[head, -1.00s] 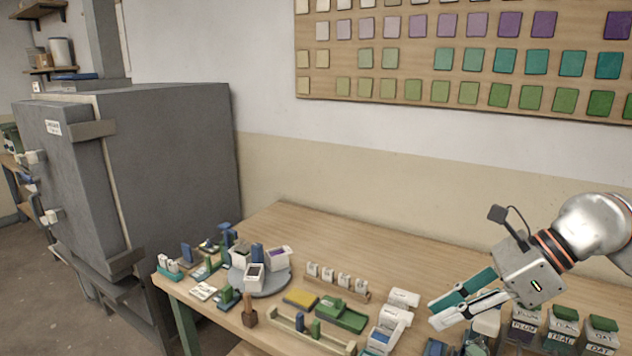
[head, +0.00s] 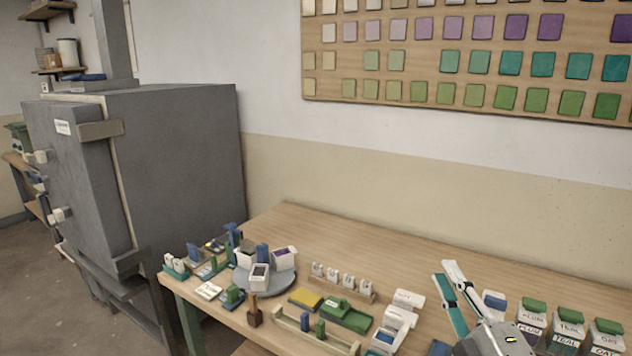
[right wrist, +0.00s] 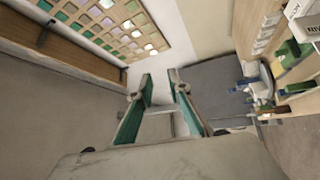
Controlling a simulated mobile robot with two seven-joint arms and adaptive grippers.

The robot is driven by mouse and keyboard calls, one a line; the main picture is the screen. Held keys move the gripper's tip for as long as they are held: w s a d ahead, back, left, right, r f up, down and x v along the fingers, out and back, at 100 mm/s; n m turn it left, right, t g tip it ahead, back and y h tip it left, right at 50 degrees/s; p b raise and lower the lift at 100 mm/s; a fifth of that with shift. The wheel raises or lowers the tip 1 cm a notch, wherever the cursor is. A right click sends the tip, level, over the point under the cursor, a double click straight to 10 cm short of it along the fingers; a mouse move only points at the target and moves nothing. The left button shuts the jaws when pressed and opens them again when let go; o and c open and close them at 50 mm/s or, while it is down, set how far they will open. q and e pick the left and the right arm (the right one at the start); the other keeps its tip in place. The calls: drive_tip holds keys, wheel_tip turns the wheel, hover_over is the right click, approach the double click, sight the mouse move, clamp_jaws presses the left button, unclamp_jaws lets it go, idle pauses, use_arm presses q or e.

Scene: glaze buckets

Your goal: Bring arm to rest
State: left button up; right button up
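My right gripper (head: 450,286) is at the lower right of the head view, with its fingers pointing up over the table (head: 420,250). Its two teal-and-white fingers are spread apart with nothing between them. In the right wrist view, the fingers (right wrist: 160,88) also stand apart and empty, with the wall and the colour tile board beyond them. The right arm itself is mostly below the head view's lower edge. My left gripper does not show in either view.
Lidded buckets (head: 566,325) labelled PLUM, TEAL and OAT stand right of the gripper. A grey turntable (head: 265,284) holds small containers, and a wooden rack (head: 341,283) stands beside it. A large grey kiln (head: 180,170) is at left. The table's back strip is clear.

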drive_tip(key=s+d+f+m+g+h, duration=0.2)
drive_tip(key=s+d+f+m+g, duration=0.1)
drive_tip(key=f, duration=0.4)
drive_tip(key=s+d+f+m+g+h, duration=0.2)
drive_tip(key=s+d+f+m+g, duration=0.1)
drive_tip(key=f, duration=0.5)
drive_tip(key=s+d+f+m+g+h, duration=0.2)
drive_tip(key=s+d+f, duration=0.3)
drive_tip(key=f, duration=0.3)
drive_tip(key=shift+s+f+m+g+h, duration=0.1)
drive_tip(key=shift+s+m+g+h, duration=0.35)
drive_tip(key=shift+s+g, duration=0.35)
drive_tip(key=s+d+f+m+g, duration=0.1)
drive_tip(key=s+d+f+g, duration=0.1)
drive_tip(key=s+f+g, duration=0.5)
drive_tip(key=a+f+m+t+y, duration=0.3)
drive_tip(key=a+f+t+y, duration=0.3)
drive_tip(key=a+f, duration=0.7)
drive_tip(key=a+y, duration=0.1)
drive_tip(key=a, duration=0.2)
drive_tip(key=shift+w+a+t, duration=0.25)
drive_tip(key=shift+w+t, duration=0.05)
drive_tip(key=shift+t, duration=0.1)
drive_tip(key=shift+r, duration=0.1)
